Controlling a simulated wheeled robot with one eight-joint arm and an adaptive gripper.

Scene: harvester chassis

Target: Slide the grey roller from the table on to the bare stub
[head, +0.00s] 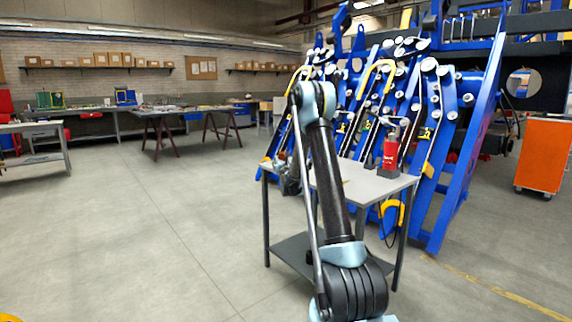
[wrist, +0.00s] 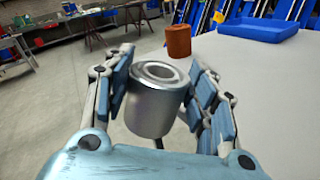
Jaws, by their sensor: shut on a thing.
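The grey roller (wrist: 153,103) is a short metal cylinder with a hole through its top. In the wrist view it stands roughly upright between the blue pads of my gripper (wrist: 163,100), which is shut on it. The roller is at the edge of the table (wrist: 265,75), with floor behind it. In the head view my gripper (head: 290,180) is at the left edge of the table (head: 385,184), and the roller cannot be made out there. Blue machine frames with white round ends (head: 428,65) stand behind the table. I cannot tell which one is the bare stub.
A rust-brown cylinder (wrist: 178,41) and a blue tray (wrist: 247,29) are on the table beyond the roller. A red bottle (head: 391,153) stands on the table's right part. An orange cabinet (head: 544,155) is far right.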

